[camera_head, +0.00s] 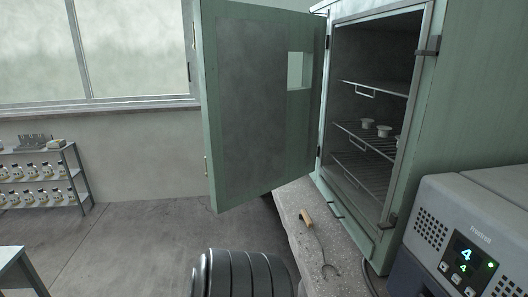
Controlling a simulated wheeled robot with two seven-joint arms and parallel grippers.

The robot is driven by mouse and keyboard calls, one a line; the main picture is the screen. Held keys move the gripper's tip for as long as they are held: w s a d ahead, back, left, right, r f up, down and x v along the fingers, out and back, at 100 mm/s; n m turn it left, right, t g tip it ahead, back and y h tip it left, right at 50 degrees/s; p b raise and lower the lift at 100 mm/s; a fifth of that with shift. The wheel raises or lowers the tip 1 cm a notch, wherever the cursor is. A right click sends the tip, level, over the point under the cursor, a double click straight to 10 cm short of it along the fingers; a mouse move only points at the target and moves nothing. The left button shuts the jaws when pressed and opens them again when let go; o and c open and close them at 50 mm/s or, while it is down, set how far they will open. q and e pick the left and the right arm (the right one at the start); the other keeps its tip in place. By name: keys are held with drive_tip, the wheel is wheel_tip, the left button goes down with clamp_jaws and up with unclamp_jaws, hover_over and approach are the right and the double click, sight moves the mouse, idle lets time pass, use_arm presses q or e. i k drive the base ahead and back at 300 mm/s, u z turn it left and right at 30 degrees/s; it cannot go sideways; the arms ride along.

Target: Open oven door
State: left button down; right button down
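The green oven (478,80) stands at the right. Its door (250,125) is swung wide open to the left, hinged at the oven's left front edge. The door's grey inner face and a small window (298,71) in it show. Inside the oven are several wire shelves (376,87). Small pale cups (384,131) stand on a middle shelf, one partly hidden by the right door frame. Neither of my grippers is in view. A dark ribbed rounded part at the bottom centre looks like part of my own arm.
Wooden-handled tongs (307,219) lie on the concrete bench (291,196) in front of the oven. A grey device with a lit display (468,258) stands at the lower right. A shelf rack with bottles (38,178) is at the far left. The floor between is clear.

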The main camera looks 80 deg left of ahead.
sight(261, 134)
drive_tip(key=k, duration=0.8)
drive_tip(key=u, duration=1.1)
